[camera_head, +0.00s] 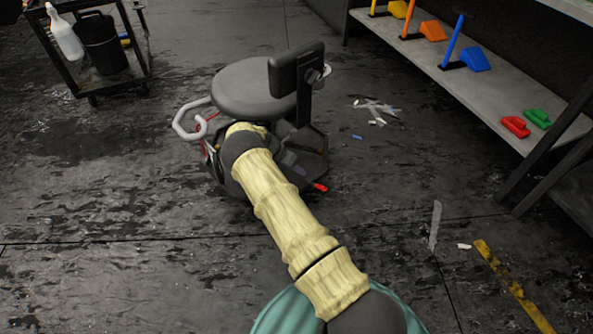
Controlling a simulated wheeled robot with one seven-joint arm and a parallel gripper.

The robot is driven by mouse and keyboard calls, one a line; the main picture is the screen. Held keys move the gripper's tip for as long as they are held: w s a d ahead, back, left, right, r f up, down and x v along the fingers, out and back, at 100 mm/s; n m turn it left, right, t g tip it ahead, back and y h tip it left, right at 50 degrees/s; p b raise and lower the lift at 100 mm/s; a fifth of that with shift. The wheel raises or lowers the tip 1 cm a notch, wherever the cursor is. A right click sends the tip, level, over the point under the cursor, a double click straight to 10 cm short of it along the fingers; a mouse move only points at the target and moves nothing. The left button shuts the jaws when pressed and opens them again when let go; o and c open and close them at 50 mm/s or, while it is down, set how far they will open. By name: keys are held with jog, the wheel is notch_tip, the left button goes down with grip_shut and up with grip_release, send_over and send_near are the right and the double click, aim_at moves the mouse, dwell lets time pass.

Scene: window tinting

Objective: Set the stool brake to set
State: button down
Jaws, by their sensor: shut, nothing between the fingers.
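The stool has a round dark grey seat (252,90), a black backrest (296,69) and a dark base low to the floor. A small red tab (320,187) sticks out at the base's right front; I cannot tell whether it is the brake or how it is set. My arm reaches across the floor to the stool's left front. My gripper (212,158) is low beside the left of the base, dark and partly hidden by my own wrist. It looks shut and empty. I cannot tell whether it touches the stool. My arm covers much of the base.
A pale grey looped handle or hose (190,122) lies left of the seat. A black cart (88,88) with a bucket and bottle stands upper left. A shelf (455,80) with coloured tools is at right. The left floor is clear.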

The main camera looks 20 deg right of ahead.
aim_at(319, 187)
jog(key=b+x, duration=0.4)
jog(key=x, duration=0.5)
jog(key=shift+a, duration=0.15)
jog(key=shift+d+f+b, duration=0.4)
jog(key=shift+d+b, duration=0.05)
jog(key=shift+b, duration=0.1)
jog(key=shift+s+a+p, duration=0.1)
jog(key=shift+s+p, duration=0.05)
jog(key=shift+p, duration=0.3)
